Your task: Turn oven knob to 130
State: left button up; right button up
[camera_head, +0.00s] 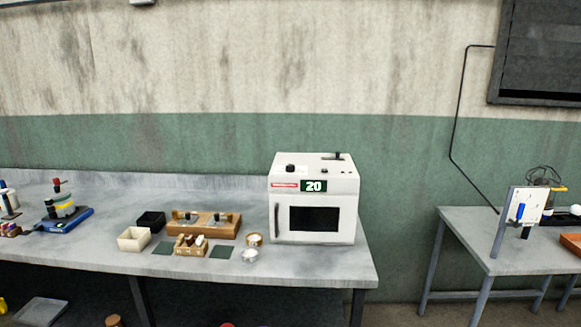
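A white oven (352,187) stands near the right end of the grey table in the head view. Its green display (313,186) reads 20. The door with a dark window (314,219) and a handle (276,219) at its left looks closed. A black knob-like part (291,168) sits on the oven's top left, and another dark fitting (338,156) is at the top back. I cannot tell which one is the temperature knob. Neither of my grippers is in view.
The grey table (330,262) holds a wooden rack (205,230), a cream box (134,239), a black box (152,221) and small dishes (250,255) left of the oven. A second table (470,225) stands at right, with a floor gap between.

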aim_at(289, 168)
jog(key=i+j, duration=0.8)
